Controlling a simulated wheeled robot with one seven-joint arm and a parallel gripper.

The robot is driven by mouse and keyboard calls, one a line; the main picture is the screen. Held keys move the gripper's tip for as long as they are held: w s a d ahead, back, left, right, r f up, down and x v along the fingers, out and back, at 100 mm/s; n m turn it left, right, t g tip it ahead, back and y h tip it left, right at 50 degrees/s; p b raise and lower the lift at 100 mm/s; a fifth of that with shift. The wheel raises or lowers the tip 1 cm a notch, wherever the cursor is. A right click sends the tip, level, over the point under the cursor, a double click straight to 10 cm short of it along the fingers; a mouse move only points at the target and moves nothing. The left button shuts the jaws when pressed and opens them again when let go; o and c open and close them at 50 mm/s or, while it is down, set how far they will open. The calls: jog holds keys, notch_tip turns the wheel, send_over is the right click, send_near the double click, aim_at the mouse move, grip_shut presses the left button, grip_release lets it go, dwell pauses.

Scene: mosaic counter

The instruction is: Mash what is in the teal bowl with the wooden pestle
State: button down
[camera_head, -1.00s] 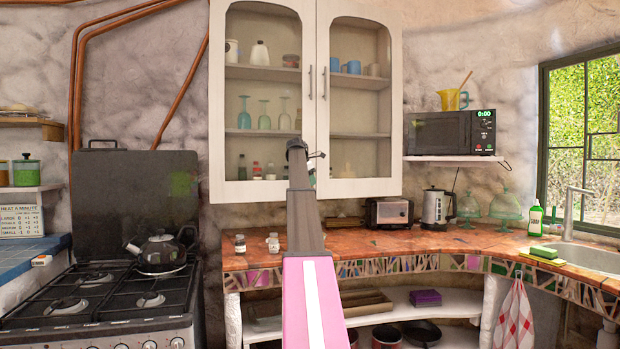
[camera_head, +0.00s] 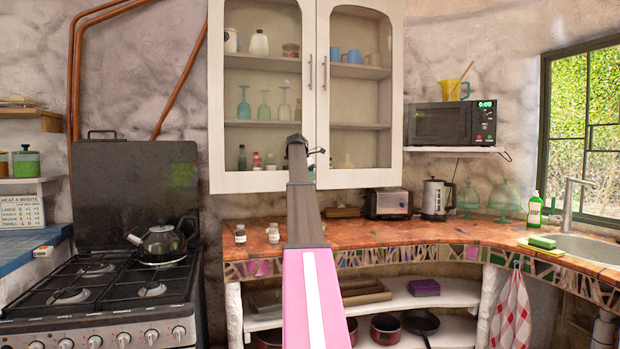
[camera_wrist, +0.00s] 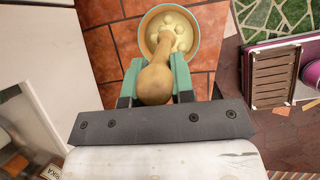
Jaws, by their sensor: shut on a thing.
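In the wrist view my gripper (camera_wrist: 155,80) is shut on the wooden pestle (camera_wrist: 155,86), with a teal finger on each side of it. The pestle's far end reaches over the teal bowl (camera_wrist: 145,33) and overlaps its inside. The bowl holds several pale, rounded lumps (camera_wrist: 180,20). I cannot tell whether the pestle touches them. The bowl sits on reddish-brown tiles. In the head view my pink and grey arm stretches forward, and neither gripper, pestle nor bowl can be made out.
The counter (camera_head: 400,233) runs along the wall with small jars (camera_head: 240,235), a toaster (camera_head: 389,204) and an electric kettle (camera_head: 436,198). A stove (camera_head: 100,290) with a black kettle (camera_head: 162,243) stands at left. A wall cupboard (camera_head: 214,100) hangs above the counter.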

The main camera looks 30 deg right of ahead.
jog(key=shift+f, duration=1.75)
jog(key=shift+r, duration=1.8)
